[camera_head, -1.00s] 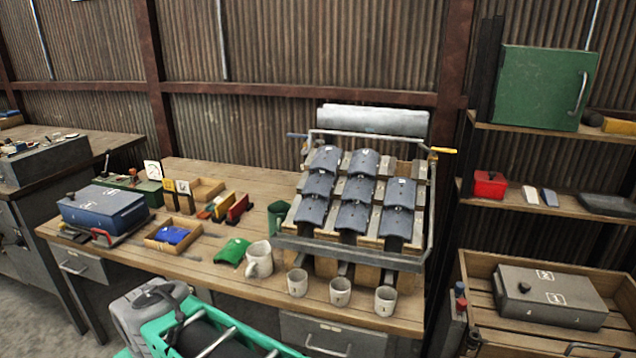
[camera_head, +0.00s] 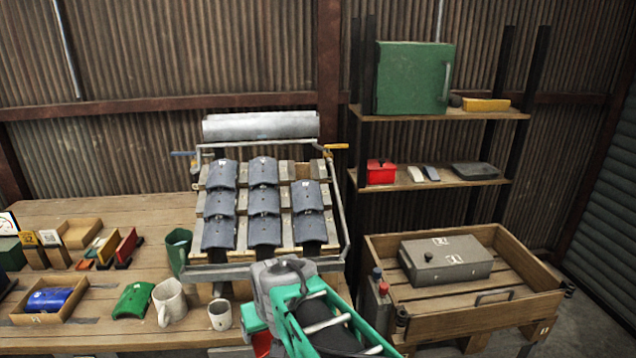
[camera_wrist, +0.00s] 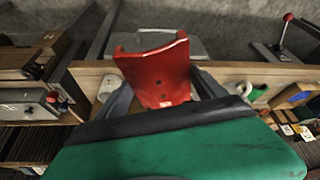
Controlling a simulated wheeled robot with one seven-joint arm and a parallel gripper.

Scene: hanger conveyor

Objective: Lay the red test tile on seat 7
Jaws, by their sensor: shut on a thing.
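My gripper (camera_wrist: 162,88) is shut on the red test tile (camera_wrist: 158,72), a curved red piece with small dark holes and a pale label, seen in the wrist view. A sloped rack (camera_head: 220,272) on the bench carries several grey-blue curved tiles in three columns. The left and middle columns hold three tiles each. The right column holds two, and its top place (camera_head: 302,170) has no tile. I cannot read seat numbers.
A blue tile (camera_head: 48,300) lies in a tray. A wooden crate (camera_head: 478,322) and shelves (camera_head: 440,187) stand right.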

